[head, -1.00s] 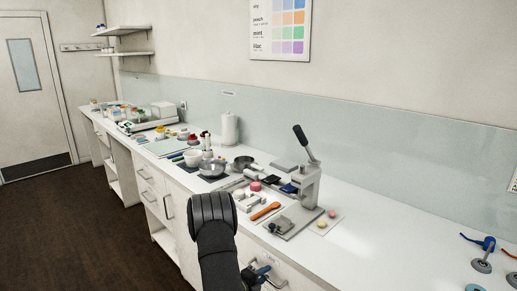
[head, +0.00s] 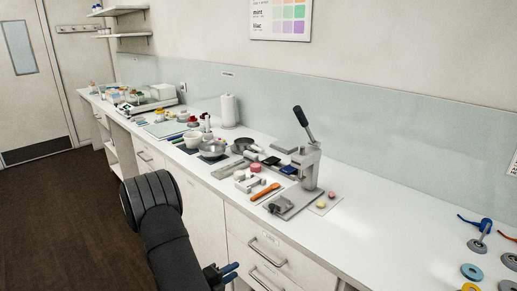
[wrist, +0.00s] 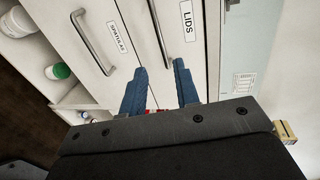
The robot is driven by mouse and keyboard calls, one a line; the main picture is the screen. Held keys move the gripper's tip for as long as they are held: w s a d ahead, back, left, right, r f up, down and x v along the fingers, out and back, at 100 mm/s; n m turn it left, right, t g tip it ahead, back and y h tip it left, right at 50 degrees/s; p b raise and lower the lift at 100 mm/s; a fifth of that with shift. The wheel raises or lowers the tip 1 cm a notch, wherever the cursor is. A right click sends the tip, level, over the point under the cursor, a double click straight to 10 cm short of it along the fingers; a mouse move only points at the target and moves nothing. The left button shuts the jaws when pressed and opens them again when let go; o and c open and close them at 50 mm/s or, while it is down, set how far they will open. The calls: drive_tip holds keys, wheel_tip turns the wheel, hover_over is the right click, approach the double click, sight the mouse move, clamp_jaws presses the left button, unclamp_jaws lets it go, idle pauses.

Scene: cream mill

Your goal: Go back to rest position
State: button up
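My gripper (head: 222,275) is low in front of the bench's drawer fronts in the head view, with its blue fingers just showing past my black arm. In the wrist view, the two blue fingers of my gripper (wrist: 160,88) stand apart with nothing between them. They point at the drawer fronts, near a drawer labelled SPATULAS (wrist: 117,37) and one labelled LIDS (wrist: 187,22). The gripper seems to touch nothing, though its exact distance from the drawers is hard to judge.
The long white bench (head: 375,230) runs along the wall. It carries a lever press (head: 307,160), an orange spatula (head: 264,191), bowls (head: 212,148) and a paper roll (head: 229,110). In the wrist view, bottles stand on an open shelf (wrist: 72,99). The dark floor (head: 75,220) on the left is clear.

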drive_tip(key=x, duration=1.6)
drive_tip(key=f+v, duration=0.3)
drive_tip(key=v, duration=1.3)
drive_tip(key=s+a+f+v, duration=0.1)
drive_tip(key=f+v, duration=0.2)
drive_tip(key=v, duration=1.3)
drive_tip(key=shift+s+f, duration=0.15)
drive_tip(key=shift+f, duration=0.2)
approach(262, 254)
drive_tip(key=s+a+f, duration=0.2)
drive_tip(key=a, duration=0.1)
drive_tip(key=shift+s+f, duration=0.3)
drive_tip(key=shift+s, duration=0.1)
drive_tip(key=shift+d+r+x, duration=0.1)
drive_tip(key=shift+r+x, duration=0.4)
drive_tip(key=shift+x, duration=1.8)
drive_tip(key=shift+d+r+x, duration=0.1)
drive_tip(key=shift+r+x, duration=0.35)
drive_tip(key=shift+x, duration=1.8)
drive_tip(key=shift+d+r+x, duration=0.1)
drive_tip(key=shift+r+x, duration=0.4)
drive_tip(key=shift+x, duration=1.8)
drive_tip(key=shift+w+a, duration=0.15)
drive_tip(key=shift+w, duration=0.05)
drive_tip(key=v, duration=1.6)
drive_tip(key=shift+s, duration=0.25)
